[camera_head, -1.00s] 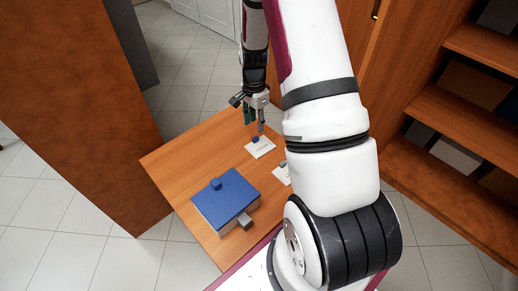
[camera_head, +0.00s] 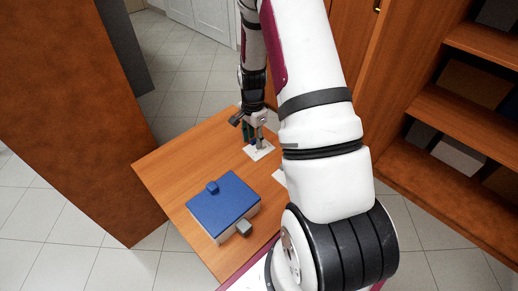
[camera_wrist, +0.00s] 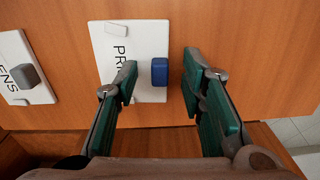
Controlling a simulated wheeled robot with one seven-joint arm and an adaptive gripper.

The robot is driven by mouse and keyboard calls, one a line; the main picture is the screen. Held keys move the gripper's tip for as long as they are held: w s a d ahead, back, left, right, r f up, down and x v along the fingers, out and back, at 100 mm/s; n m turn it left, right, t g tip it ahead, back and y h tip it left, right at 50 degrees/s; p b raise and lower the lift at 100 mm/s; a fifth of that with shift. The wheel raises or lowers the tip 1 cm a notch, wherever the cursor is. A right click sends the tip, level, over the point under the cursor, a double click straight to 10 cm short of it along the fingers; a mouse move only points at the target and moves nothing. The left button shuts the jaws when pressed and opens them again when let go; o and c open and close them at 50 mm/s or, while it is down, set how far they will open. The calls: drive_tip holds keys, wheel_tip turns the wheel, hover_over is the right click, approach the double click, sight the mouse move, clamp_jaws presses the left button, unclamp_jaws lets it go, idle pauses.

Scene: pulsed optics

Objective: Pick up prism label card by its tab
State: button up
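The prism label card is a white card (camera_wrist: 150,38) lying flat on the table, with printed letters "PR" showing in the wrist view. Its blue block-shaped tab (camera_wrist: 159,71) stands up from the card. My gripper (camera_wrist: 158,78) is open, with one green-padded finger on each side of the blue tab and a gap on both sides. In the head view my gripper (camera_head: 252,143) is low over the same card (camera_head: 262,154), which it partly hides. I cannot tell whether the fingertips touch the card.
A second white card (camera_wrist: 38,92) with a grey tab and letters "ENS" lies to the left in the wrist view. A blue-lidded box (camera_head: 224,204) with a grey block (camera_head: 244,228) stands on the wooden table (camera_head: 165,165). A shelf (camera_head: 465,110) stands at the right.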

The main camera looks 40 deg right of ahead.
sight(253, 140)
clamp_jaws()
drive_tip(key=shift+r+p, duration=1.95)
drive_tip(key=shift+r, duration=1.1)
drive_tip(key=shift+a, duration=0.1)
